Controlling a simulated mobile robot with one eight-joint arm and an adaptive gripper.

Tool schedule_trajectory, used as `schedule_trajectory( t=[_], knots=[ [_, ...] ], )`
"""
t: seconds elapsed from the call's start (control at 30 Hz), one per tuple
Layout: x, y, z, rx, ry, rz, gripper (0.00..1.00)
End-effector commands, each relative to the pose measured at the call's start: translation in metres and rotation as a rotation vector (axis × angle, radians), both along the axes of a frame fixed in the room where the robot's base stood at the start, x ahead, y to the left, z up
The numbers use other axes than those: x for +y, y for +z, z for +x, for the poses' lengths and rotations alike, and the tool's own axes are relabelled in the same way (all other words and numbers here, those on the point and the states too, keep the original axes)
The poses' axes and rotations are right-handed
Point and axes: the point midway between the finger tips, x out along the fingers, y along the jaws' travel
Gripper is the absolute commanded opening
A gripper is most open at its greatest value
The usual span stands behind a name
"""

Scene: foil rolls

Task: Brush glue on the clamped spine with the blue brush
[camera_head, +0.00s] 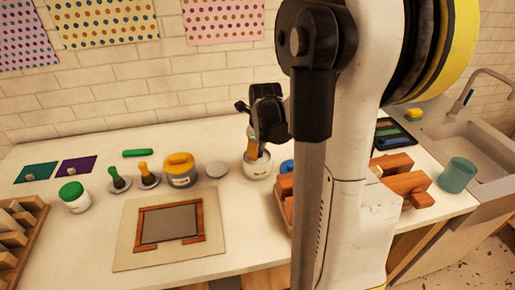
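My gripper (262,122) is above a white pot (257,168) behind the middle of the bench. It appears shut on a brush (252,149), whose tan lower part points down into the pot's mouth. Its handle is hidden by the gripper, so I cannot see whether it is blue. Whether its tip touches glue is hidden. Red-brown wooden blocks (405,181), perhaps the clamp, lie right of my arm. My arm covers much of that area, and I cannot make out the spine. A small blue thing (287,166) shows right of the pot, partly hidden.
A green-handled brush (118,179) and an orange-handled brush (147,174) stand in holders. A yellow-lidded jar (180,170), a green-lidded jar (74,197) and a grey disc (216,170) are nearby. A framed board (122,255) lies in front. A teal cup (457,175) stands near the sink.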

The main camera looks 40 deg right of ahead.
Motion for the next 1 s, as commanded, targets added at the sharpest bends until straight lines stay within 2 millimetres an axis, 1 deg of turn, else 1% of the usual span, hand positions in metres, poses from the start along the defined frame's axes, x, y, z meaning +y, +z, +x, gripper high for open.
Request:
schedule_trajectory(
  t=[0.47, 1.0],
  knots=[
    [0.0, -0.0001, 0.0, 0.0, 0.0, 0.0, 0.05],
    [-0.0001, -0.0064, 0.0001, 0.0, 0.0, 0.0, 0.05]
  ],
)
